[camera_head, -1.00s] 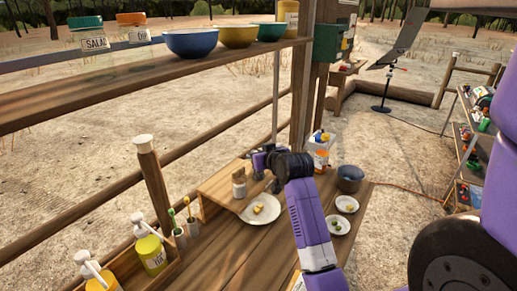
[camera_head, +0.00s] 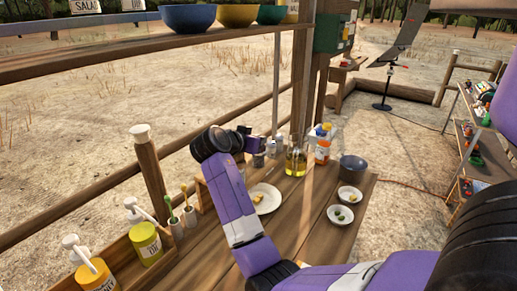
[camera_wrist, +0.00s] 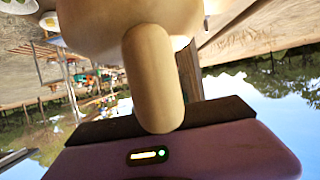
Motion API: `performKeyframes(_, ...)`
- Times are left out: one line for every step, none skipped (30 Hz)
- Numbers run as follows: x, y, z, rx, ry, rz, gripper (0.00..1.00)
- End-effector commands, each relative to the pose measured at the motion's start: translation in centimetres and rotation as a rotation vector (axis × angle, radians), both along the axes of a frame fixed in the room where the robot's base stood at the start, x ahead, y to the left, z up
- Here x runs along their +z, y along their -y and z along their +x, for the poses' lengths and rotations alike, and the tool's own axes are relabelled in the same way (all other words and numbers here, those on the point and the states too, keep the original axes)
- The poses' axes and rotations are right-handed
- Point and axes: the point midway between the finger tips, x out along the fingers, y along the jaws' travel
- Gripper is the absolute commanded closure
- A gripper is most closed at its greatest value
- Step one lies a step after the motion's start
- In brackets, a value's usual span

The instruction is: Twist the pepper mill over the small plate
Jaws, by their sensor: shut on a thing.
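My gripper (camera_head: 257,144) is at the left back of the wooden table, largely hidden by my own wrist, and its jaws are hard to see in the head view. In the wrist view a pale, rounded wooden piece, which looks like the pepper mill (camera_wrist: 153,75), stands close against the purple gripper body, with a wider pale part behind it. The mill cannot be made out in the head view. A white plate (camera_head: 268,205) with yellow food lies near my arm. Two smaller white dishes, one upper (camera_head: 349,192) and one lower (camera_head: 340,214), stand at the right; the lower holds green bits.
An oil bottle (camera_head: 296,158), an orange-and-white carton (camera_head: 323,148) and a dark bowl (camera_head: 353,168) stand at the back. Pump bottles and brushes line the left. A shelf (camera_head: 150,55) with bowls runs above.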

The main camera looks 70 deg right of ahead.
Motion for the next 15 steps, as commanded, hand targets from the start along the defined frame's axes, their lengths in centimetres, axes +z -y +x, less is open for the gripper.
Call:
performKeyframes(-0.63, -0.07, 0.28, -0.03, 0.001, 0.004, 1.0)
performKeyframes(-0.59, -0.05, 0.27, -0.05, 0.001, 0.003, 1.0)
performKeyframes(-0.59, -0.05, 0.2, -0.077, 0.001, 0.004, 1.0)
performKeyframes(-0.57, -0.03, 0.23, -0.094, 0.001, 0.004, 1.0)
performKeyframes(-0.57, -0.04, 0.19, -0.111, -0.001, 0.004, 1.0)
performKeyframes(-0.53, -0.04, 0.2, -0.132, 0.001, 0.005, 1.0)
performKeyframes(-0.51, -0.04, 0.18, -0.146, 0.0, 0.004, 1.0)
performKeyframes(-0.51, -0.04, 0.16, -0.158, -0.001, 0.005, 1.0)
performKeyframes(-0.46, -0.04, 0.14, -0.175, -0.001, 0.006, 1.0)
performKeyframes(-0.44, -0.03, 0.14, -0.185, -0.001, 0.005, 1.0)
performKeyframes(-0.44, -0.03, 0.13, -0.194, 0.0, 0.005, 1.0)
performKeyframes(-0.42, -0.02, 0.11, -0.206, -0.001, 0.006, 1.0)
performKeyframes(-0.38, -0.03, 0.09, -0.213, -0.001, 0.006, 1.0)
performKeyframes(-0.36, -0.03, 0.08, -0.219, -0.002, 0.006, 1.0)
performKeyframes(-0.35, -0.03, 0.07, -0.226, -0.001, 0.006, 1.0)
